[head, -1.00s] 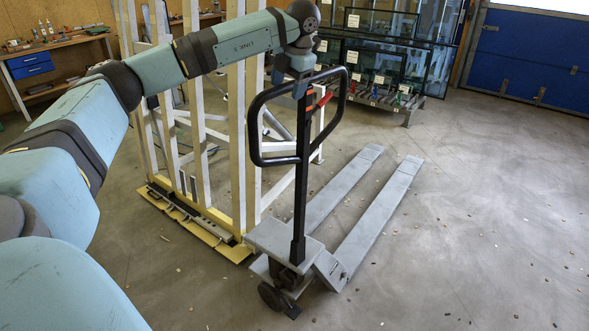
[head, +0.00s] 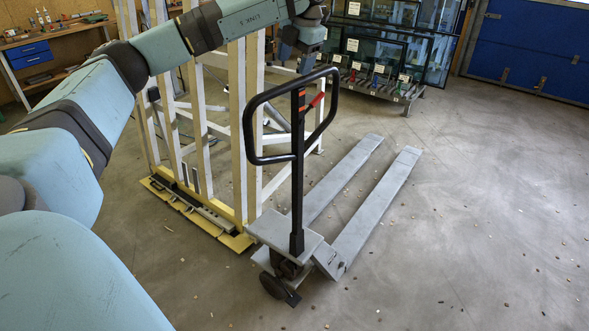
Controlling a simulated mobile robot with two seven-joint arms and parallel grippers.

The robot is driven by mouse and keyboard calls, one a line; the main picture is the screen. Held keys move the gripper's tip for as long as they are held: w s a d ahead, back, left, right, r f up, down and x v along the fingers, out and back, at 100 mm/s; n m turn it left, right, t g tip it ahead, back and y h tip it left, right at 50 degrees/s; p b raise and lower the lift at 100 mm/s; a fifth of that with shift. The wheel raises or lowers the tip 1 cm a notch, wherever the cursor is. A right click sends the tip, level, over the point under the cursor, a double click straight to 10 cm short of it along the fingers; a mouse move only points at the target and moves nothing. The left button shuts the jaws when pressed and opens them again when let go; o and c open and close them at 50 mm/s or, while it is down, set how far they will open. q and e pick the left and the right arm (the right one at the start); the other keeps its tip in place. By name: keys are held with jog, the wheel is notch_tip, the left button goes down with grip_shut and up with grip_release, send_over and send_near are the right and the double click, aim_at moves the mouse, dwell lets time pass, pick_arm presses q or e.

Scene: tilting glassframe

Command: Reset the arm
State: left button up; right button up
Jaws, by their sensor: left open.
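My left arm (head: 155,48) comes in from the left, light blue with black joints, and stretches across the top of the view. My left gripper (head: 299,60) hangs at its end, above and behind the pallet truck's handle loop in the picture. Its jaws are open and I see nothing held in them. The tips are small and partly dark against the background. The black handle (head: 248,135) stands upright on the grey pallet truck (head: 345,222). A gap shows between gripper and handle. My right gripper is out of view.
A white and yellow frame rack (head: 237,130) stands close behind the truck, under my left arm. A rack of glass panes (head: 400,48) is at the back. A workbench (head: 50,40) stands at the back left. The floor (head: 480,220) at the right is clear except for small bits.

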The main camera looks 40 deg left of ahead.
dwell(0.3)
pick_arm(q)
jog(key=d+f+m+h, duration=0.2)
jog(key=d+f+h, duration=0.2)
jog(key=d+f, duration=0.55)
jog(key=d+f+m+h, duration=0.2)
jog(key=d+f+h, duration=0.3)
jog(key=d, duration=0.7)
jog(key=s+d+f+n+h+p, duration=0.1)
jog(key=s+d+f+h, duration=0.2)
jog(key=d, duration=0.4)
jog(key=s+d+f+n+h, duration=0.2)
jog(key=s+d+h, duration=0.25)
jog(key=d, duration=0.35)
jog(key=s+d+f+n+h+p, duration=0.1)
jog(key=s+d+f+h, duration=0.1)
jog(key=d+h, duration=0.4)
jog(key=s+a+f+n+t+y, duration=0.3)
jog(key=s+f+n+y, duration=0.2)
jog(key=n, duration=0.6)
jog(key=s+a+f+n+t+y+p, duration=0.1)
jog(key=s+a+f+n+t+y, duration=0.2)
jog(key=s+f+n+y, duration=0.3)
jog(key=s+a+f+n+t+y, duration=0.4)
jog(key=s+f+n, duration=0.6)
jog(key=f+n, duration=0.4)
jog(key=shift+s+n+t+y+p, duration=0.35)
jog(key=shift+n+y, duration=0.3)
jog(key=shift+n, duration=0.25)
